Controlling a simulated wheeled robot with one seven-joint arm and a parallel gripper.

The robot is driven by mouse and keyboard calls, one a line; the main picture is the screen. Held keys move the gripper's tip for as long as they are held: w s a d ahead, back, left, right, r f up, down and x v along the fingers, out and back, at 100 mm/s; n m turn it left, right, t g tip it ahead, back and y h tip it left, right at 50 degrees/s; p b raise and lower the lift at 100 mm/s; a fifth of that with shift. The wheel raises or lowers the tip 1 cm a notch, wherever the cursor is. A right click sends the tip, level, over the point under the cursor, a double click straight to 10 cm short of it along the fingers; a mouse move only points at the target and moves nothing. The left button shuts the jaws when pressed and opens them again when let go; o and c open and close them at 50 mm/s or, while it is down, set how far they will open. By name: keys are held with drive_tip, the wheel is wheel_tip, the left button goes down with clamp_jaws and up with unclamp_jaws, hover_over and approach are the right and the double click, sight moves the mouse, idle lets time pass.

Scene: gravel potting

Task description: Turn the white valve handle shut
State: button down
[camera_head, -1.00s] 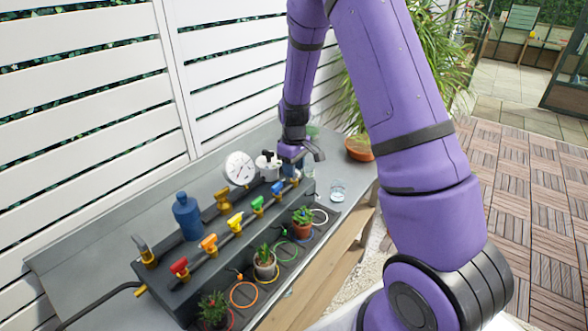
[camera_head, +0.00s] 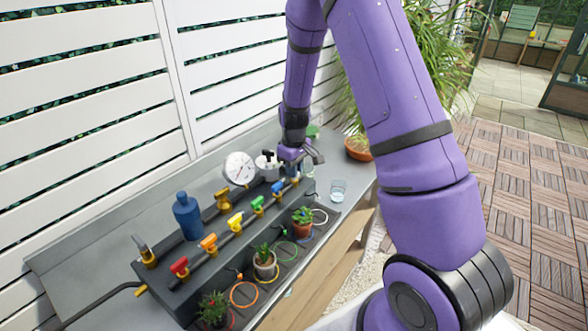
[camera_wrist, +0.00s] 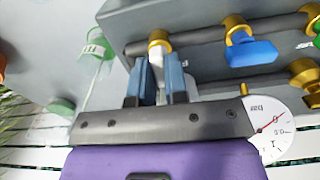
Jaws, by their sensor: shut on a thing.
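The white valve handle (camera_wrist: 157,50) sits on a brass fitting on the dark pipe, at the end of the valve row beside the blue handle (camera_wrist: 252,50). My gripper (camera_wrist: 160,80) is shut on it, with one blue-grey finger on each side, and the fingers cover part of the handle. In the head view my gripper (camera_head: 292,168) is at the far end of the row, and it and my wrist hide the white handle. I cannot tell the handle's exact angle to the pipe.
The row also has red (camera_head: 180,266), orange (camera_head: 209,242), yellow (camera_head: 235,222) and green (camera_head: 257,204) handles. A round gauge (camera_head: 239,168) and a blue bottle (camera_head: 187,216) stand behind it. Small potted plants (camera_head: 264,263) stand in front. A glass (camera_head: 338,190) is to the right.

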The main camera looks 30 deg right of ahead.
drive_tip(key=m, duration=0.4)
drive_tip(key=shift+m, duration=0.3)
drive_tip(key=m, duration=0.9)
drive_tip(key=shift+m, duration=1.9)
drive_tip(key=c, duration=1.1)
unclamp_jaws()
drive_tip(key=shift+c, duration=0.2)
drive_tip(key=shift+r, duration=0.1)
